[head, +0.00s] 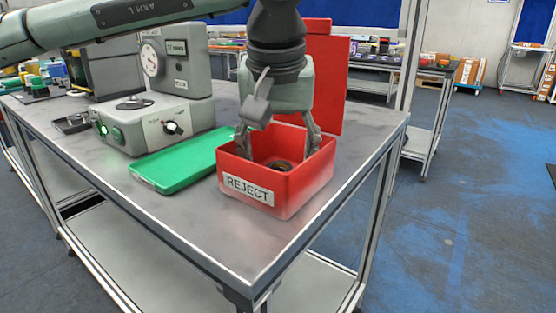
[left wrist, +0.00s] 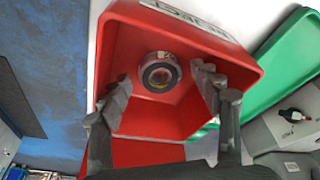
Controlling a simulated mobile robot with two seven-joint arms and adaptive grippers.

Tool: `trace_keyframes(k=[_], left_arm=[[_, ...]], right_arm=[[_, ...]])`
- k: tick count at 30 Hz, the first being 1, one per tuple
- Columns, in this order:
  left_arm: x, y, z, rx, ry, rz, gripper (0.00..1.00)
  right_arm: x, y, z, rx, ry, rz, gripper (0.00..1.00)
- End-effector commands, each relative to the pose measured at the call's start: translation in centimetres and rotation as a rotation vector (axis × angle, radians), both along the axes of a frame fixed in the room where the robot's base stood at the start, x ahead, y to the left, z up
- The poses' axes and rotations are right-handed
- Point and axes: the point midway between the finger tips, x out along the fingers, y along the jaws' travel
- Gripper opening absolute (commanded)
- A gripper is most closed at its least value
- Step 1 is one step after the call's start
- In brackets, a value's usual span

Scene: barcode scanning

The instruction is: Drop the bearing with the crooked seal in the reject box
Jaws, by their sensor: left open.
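The red reject box (head: 290,198) stands near the front right corner of the table, its lid raised at the back. A dark round bearing (head: 281,165) lies inside it; the left wrist view shows the bearing (left wrist: 160,74) on the box floor with a metal rim and dark centre. I cannot make out its seal clearly. My left gripper (head: 277,143) points down into the box. Its fingers are spread apart and empty, and the bearing lies beyond the fingertips (left wrist: 162,82). My right gripper is not in view.
A flat green tray or lid (head: 182,160) lies left of the box. A grey testing device with a dial (head: 152,60) and a lit green button (head: 117,134) stands behind it. The table's front right corner (head: 250,270) is clear.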

Motion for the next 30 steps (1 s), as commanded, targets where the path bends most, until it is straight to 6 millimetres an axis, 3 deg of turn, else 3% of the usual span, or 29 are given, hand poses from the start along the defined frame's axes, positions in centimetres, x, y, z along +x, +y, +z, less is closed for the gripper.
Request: trace_keyframes(k=[4,8,21,30], left_arm=[[0.0,0.0,0.5,0.0,-0.001,0.0,0.64],[0.0,0.0,1.9,0.0,-0.003,0.001,0.64],[-2.6,0.0,10.7,0.001,-0.001,-0.002,0.64],[-3.2,0.1,12.7,0.003,0.001,-0.002,0.64]], right_arm=[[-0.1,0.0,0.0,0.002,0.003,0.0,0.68],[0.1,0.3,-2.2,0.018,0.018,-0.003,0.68],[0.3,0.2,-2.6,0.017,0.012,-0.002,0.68],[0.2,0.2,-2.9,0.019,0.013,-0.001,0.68]])
